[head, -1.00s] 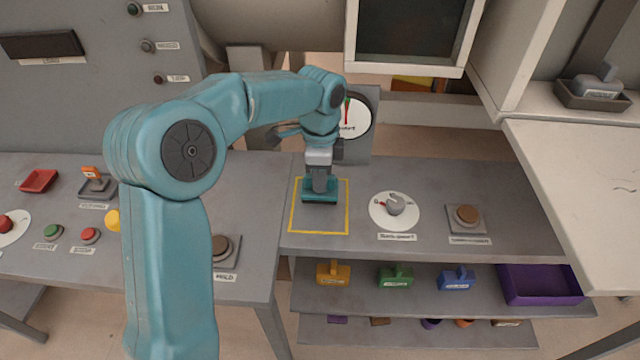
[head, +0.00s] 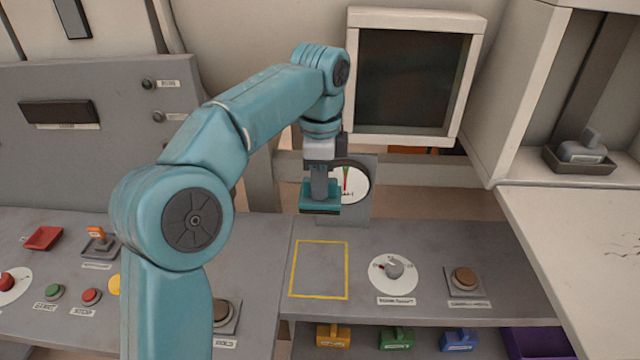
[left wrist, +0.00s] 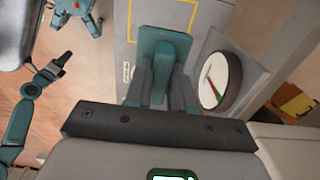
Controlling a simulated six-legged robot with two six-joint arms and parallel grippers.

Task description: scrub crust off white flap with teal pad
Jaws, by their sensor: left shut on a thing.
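My left gripper (head: 319,182) is shut on the teal pad (head: 320,197) by its upper part. It holds the pad in the air above the back edge of the grey bench, in front of the round gauge. The left wrist view shows the teal pad (left wrist: 163,45) between the two fingers (left wrist: 163,85). The white flap (head: 565,235) is at the right, well apart from the pad. Dark thin marks, seemingly the crust (head: 632,251), show on it near the picture's right edge. My right gripper is not in view.
An empty yellow outlined square (head: 320,298), a knob on a white dial (head: 393,270) and a brown button (head: 464,279) are on the bench. A white-framed dark screen (head: 413,80) stands behind. A grey tray (head: 580,160) with a grey-handled block sits in the white cabinet.

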